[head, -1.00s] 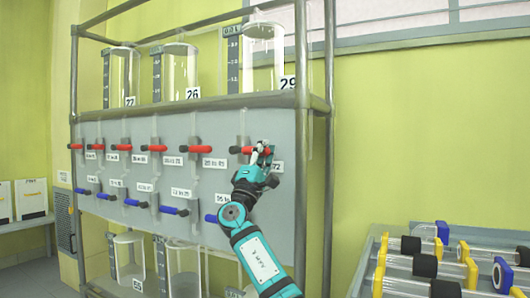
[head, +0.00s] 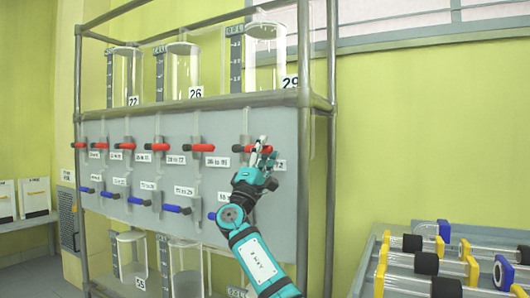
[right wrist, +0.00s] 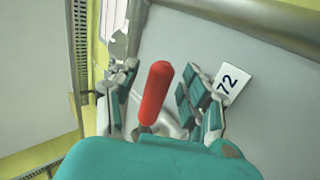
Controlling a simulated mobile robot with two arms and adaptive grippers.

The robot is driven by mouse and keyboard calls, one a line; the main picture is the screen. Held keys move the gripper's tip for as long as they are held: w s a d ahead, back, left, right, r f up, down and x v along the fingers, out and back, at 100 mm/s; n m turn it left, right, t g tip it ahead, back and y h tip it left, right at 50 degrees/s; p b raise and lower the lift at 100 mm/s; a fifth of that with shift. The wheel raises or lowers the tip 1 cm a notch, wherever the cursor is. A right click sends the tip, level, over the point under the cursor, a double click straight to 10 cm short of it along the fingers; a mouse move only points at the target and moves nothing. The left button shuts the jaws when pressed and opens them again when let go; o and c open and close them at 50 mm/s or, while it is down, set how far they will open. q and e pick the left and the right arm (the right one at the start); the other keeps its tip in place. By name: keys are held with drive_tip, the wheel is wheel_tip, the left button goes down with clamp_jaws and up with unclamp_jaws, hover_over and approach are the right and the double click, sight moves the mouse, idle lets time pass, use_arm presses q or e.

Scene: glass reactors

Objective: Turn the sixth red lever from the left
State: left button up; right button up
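A row of red levers runs along the upper part of the grey panel. The sixth from the left, the rightmost red lever (head: 240,148), points sideways to the right, with its right end at my right gripper (head: 263,151). In the right wrist view, the red lever (right wrist: 155,92) stands between the two spread fingers of the right gripper (right wrist: 160,76). Gaps show on both sides of the lever, so the gripper is open around it. A label "72" (right wrist: 228,83) is beside the right finger. My left gripper is not in view.
Blue levers (head: 177,209) form a lower row on the panel (head: 285,205). Glass vessels (head: 184,72) stand on the shelf above. A metal frame post (head: 331,200) is right of my arm. A rack of glass tubes (head: 440,265) stands at lower right.

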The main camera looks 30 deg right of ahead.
drive_tip(key=shift+d+r, duration=0.1)
drive_tip(key=shift+d, duration=0.05)
drive_tip(key=v, duration=1.2)
